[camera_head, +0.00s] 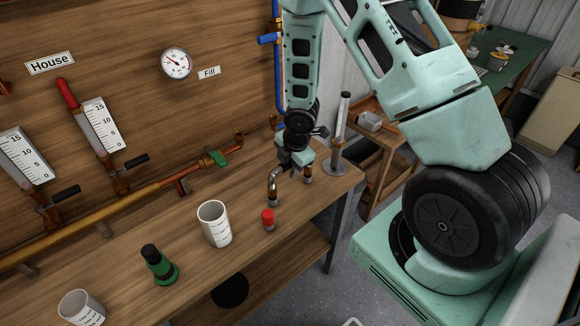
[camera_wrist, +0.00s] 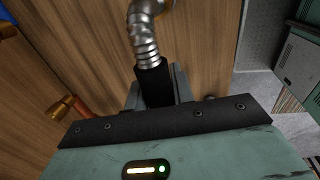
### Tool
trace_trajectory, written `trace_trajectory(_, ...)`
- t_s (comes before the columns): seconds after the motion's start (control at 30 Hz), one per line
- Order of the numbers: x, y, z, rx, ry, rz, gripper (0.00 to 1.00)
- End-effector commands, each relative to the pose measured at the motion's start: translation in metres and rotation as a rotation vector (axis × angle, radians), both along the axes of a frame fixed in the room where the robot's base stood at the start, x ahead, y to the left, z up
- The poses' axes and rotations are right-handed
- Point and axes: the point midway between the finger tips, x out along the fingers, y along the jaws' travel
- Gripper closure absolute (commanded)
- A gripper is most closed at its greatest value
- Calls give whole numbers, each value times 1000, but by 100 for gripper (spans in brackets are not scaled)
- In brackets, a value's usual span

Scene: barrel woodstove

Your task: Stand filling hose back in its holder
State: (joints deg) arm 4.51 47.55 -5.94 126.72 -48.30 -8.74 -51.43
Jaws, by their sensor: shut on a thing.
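The filling hose (camera_head: 272,180) is a short, bent silver flexible pipe rising from a copper-coloured fitting (camera_head: 272,201) on the bench top. In the wrist view, the ribbed hose (camera_wrist: 144,38) ends in a black sleeve (camera_wrist: 153,80). My gripper (camera_head: 284,167) is shut on this end, and its jaws also show in the wrist view (camera_wrist: 156,92). A short copper-coloured upright piece (camera_head: 308,175) stands just right of the gripper, near the bench's right end; I cannot tell if it is the holder. The hose's lower tip is hidden by the gripper.
A tall clear tube on a round metal base (camera_head: 335,167) stands close at right. A red-capped piece (camera_head: 268,219), a white measuring cup (camera_head: 214,224) and a green-black piece (camera_head: 159,265) stand in front. A pipe with a green handle (camera_head: 216,158) runs along the back.

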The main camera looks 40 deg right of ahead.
Motion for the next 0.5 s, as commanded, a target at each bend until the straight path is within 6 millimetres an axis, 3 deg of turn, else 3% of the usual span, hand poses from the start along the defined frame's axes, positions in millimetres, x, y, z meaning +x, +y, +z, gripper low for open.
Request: trace_trajectory(0.5, 0, 0, -11, 0, -1, 0, 100)
